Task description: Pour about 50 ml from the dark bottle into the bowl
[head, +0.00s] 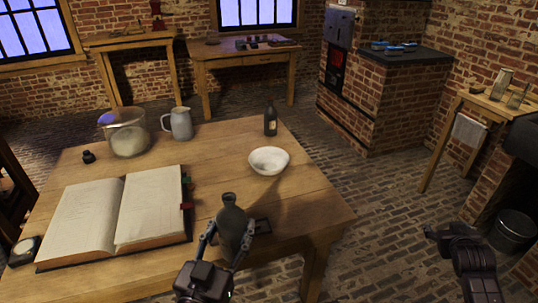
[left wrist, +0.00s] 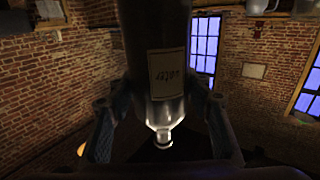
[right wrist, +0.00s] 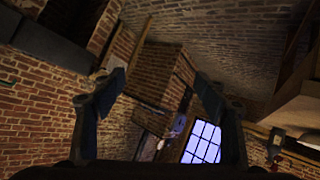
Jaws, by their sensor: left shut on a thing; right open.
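A small dark bottle (head: 270,121) with a pale label stands upright near the table's far right edge. The white bowl (head: 268,160) sits on the table in front of it. My left gripper (head: 230,232) is shut on a grey bottle (head: 231,220), held about upright at the table's near edge. In the left wrist view this grey bottle (left wrist: 158,40) is between the fingers, its label upside down and seeming to read "water". Whether it touches the table is unclear. My right gripper (head: 438,232) is open and empty, off the table to the right.
The wooden table (head: 215,165) also holds an open book (head: 125,215), a glass jar (head: 127,135), a grey jug (head: 180,123) and a small dark inkpot (head: 88,157). Table space around the bowl is clear.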

